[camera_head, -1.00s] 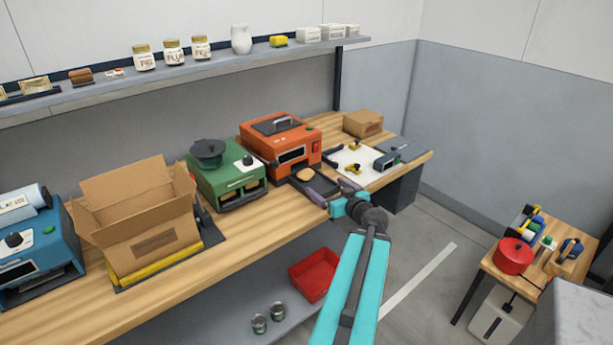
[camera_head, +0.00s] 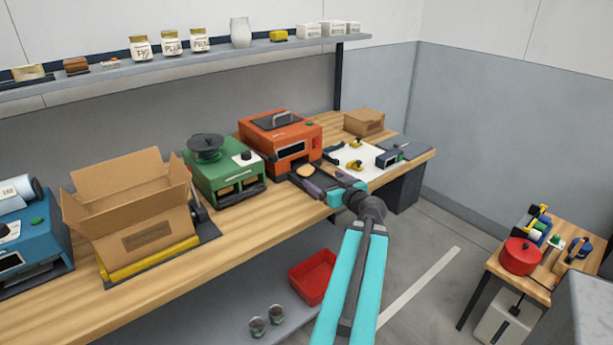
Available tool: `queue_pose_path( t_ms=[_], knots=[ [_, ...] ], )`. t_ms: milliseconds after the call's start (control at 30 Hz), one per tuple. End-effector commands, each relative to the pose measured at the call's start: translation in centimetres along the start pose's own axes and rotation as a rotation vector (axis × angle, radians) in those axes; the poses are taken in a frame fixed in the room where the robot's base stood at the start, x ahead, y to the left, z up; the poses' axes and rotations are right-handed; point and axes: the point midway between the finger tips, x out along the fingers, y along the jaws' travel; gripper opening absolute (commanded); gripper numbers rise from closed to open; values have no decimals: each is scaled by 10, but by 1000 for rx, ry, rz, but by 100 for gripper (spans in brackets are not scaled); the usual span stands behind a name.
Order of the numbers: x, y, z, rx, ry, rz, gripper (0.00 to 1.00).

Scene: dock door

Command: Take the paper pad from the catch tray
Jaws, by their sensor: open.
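The paper pad (camera_head: 304,170) looks like a small tan round piece. It lies in the dark catch tray (camera_head: 293,178) in front of the orange machine (camera_head: 280,140). My gripper (camera_head: 321,179) is open, with its purplish fingers spread over the near right part of the tray. The pad is just beyond the fingertips, to their upper left, and appears not to be between them. My gripper and wrist hide part of the tray's near right side.
A green machine (camera_head: 222,172) stands left of the orange one. A white board (camera_head: 360,158) with small yellow-and-black parts lies to the right, with a cardboard box (camera_head: 364,122) behind it. A red bin (camera_head: 312,277) sits on the lower shelf.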

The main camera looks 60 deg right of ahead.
Motion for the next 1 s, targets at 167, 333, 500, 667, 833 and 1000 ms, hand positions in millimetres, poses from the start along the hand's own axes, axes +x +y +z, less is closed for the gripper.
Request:
queue_pose_path(
  t_ms=[167,333,500,667,833,1000],
  knots=[
    [5,0,2,-1,1,2,88],
    [24,1,-2,2,0,1,88],
    [42,2,-2,2,0,2,88],
    [56,1,-2,1,0,1,88],
    [61,2,0,1,0,4,88],
    [61,2,0,1,1,4,88]
  ],
)
